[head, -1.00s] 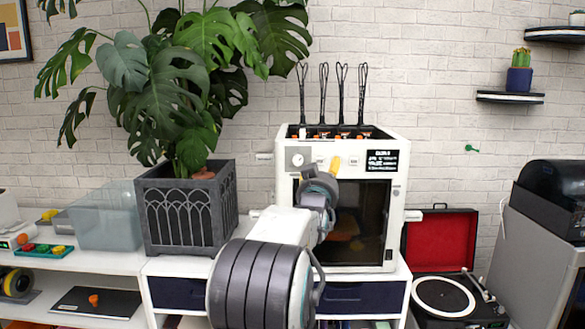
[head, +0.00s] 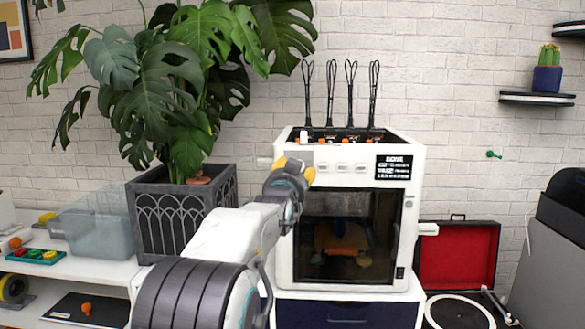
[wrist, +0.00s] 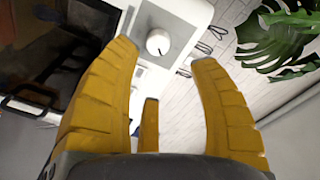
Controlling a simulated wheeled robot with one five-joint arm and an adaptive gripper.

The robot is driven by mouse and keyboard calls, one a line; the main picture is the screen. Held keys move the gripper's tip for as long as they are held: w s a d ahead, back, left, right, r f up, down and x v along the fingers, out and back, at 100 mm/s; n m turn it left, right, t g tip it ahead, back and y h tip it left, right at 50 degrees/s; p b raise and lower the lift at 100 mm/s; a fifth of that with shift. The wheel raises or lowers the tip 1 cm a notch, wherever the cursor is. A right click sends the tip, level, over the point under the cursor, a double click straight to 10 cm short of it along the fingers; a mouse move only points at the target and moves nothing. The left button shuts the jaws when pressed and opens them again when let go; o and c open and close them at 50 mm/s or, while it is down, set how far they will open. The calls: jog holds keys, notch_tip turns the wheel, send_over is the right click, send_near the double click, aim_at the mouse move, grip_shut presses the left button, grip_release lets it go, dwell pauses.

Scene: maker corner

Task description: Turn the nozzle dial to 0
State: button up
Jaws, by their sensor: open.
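The nozzle dial (wrist: 159,42) is a white round knob on a grey panel of the white 3D printer (head: 347,182). In the wrist view it shows just beyond and between my yellow fingertips, with a small dark mark on its face; I cannot read which number it points at. My gripper (head: 295,168) is open and empty, raised in front of the printer's upper left front. Its yellow fingers (wrist: 166,55) are spread on both sides of the dial, apart from it as far as I can tell. In the head view the gripper hides the dial.
A large plant in a dark pot (head: 184,220) stands close to the printer's left. A clear bin (head: 92,222) is further left. A record player with a red-lined lid (head: 458,258) is at the right. Several black cables rise from the printer's top.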

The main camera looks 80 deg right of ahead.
jog(key=d+m+p, duration=0.1)
jog(key=d+p, duration=0.2)
jog(key=d, duration=0.4)
jog(key=shift+d+f+p, duration=0.15)
jog(key=shift+d+p, duration=0.05)
jog(key=shift+p, duration=0.1)
jog(key=shift+o, duration=0.3)
jog(key=shift+s, duration=0.1)
jog(key=shift+a, duration=0.1)
grip_shut()
dwell(0.3)
